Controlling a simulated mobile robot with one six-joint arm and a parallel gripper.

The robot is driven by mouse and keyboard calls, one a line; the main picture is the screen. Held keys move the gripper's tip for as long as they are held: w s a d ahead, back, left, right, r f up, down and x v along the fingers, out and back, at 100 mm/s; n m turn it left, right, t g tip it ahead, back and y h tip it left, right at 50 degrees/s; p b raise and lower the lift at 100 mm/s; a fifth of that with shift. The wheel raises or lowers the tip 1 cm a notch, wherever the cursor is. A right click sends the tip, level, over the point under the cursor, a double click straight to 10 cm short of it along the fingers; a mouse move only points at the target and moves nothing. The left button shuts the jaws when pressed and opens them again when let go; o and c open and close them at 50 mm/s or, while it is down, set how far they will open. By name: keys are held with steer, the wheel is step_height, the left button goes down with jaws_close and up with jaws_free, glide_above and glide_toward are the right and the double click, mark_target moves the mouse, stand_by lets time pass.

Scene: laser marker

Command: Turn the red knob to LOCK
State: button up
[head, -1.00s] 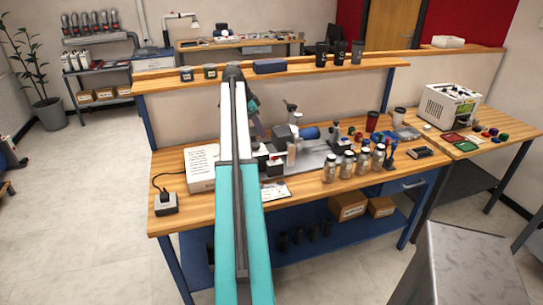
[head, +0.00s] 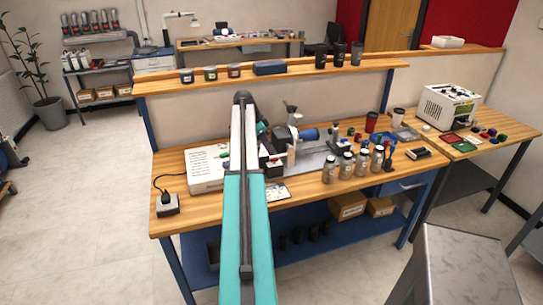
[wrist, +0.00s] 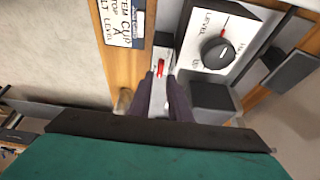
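A small red knob (wrist: 161,69) sits on a white plate in the wrist view, just beyond my fingertips. My gripper (wrist: 162,84) points toward it, its two dark fingers apart with a gap between them. The knob shows in line with this gap; I cannot tell whether the fingers touch it. The LOCK mark is not readable. In the head view my arm covers much of the marker station, and the red knob cannot be made out there.
A black round knob (wrist: 217,53) on a white LEVEL panel is right of the red knob. A printed sign (wrist: 122,22) is at the left. In the head view, jars (head: 346,166) stand to the right on the bench, and a white box (head: 204,172) lies left of my arm.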

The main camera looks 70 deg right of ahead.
mark_target(272, 159)
steer(key=shift+p+x, duration=0.65)
steer(key=shift+x, duration=1.9)
